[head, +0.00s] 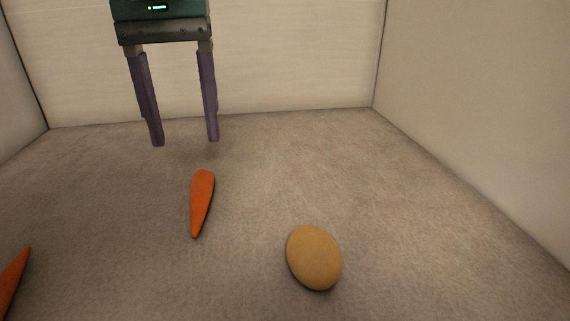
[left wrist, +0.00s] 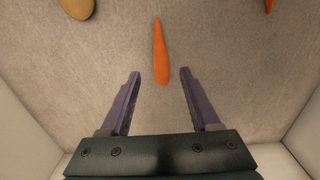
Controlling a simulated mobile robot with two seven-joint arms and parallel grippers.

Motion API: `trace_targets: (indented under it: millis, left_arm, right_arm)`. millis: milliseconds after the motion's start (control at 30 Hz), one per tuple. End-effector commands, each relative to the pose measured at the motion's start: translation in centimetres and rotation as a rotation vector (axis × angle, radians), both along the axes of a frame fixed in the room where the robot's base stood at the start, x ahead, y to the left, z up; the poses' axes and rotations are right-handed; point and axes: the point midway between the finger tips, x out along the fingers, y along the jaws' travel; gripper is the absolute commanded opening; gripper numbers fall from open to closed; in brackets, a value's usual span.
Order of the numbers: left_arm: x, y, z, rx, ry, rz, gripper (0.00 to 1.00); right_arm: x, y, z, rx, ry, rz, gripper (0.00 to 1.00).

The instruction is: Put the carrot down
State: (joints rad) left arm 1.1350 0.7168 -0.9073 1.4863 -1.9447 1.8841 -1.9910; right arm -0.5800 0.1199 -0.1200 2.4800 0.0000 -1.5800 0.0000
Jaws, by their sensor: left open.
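A carrot (head: 202,203) lies on the grey-brown floor surface (head: 420,240) in the head view, left of the middle. My left gripper (head: 185,142) hangs from the top of that view, behind the carrot, with its two purple fingers spread and nothing between them. In the left wrist view the same carrot (left wrist: 160,52) lies beyond the open fingertips (left wrist: 160,72), with its thick end near the gap between them. A second carrot (head: 12,280) is cut off at the left edge of the head view. My right gripper is in neither view.
A tan, egg-shaped item (head: 314,257), perhaps a potato, lies right of the carrot. Pale walls (head: 290,60) enclose the surface at the back and both sides. The right part of the surface is clear.

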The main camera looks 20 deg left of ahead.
Motion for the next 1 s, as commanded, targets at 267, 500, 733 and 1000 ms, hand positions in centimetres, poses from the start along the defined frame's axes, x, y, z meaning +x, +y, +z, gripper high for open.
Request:
trace_targets:
  millis: [267,500,733,1000]
  left_arm:
    - [-0.1,0.1,-3.8,0.004,0.007,-0.002,0.63]
    - [0.0,0.1,-6.8,0.001,0.010,0.000,0.63]
    - [0.2,0.1,-9.3,0.001,0.006,-0.001,0.63]
    - [0.2,0.1,-9.4,0.001,0.004,-0.002,0.56]
  right_arm:
    - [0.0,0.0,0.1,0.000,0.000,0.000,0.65]
    - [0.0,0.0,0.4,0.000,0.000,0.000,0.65]
    - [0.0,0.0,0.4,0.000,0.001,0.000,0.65]
    - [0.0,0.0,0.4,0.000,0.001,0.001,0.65]
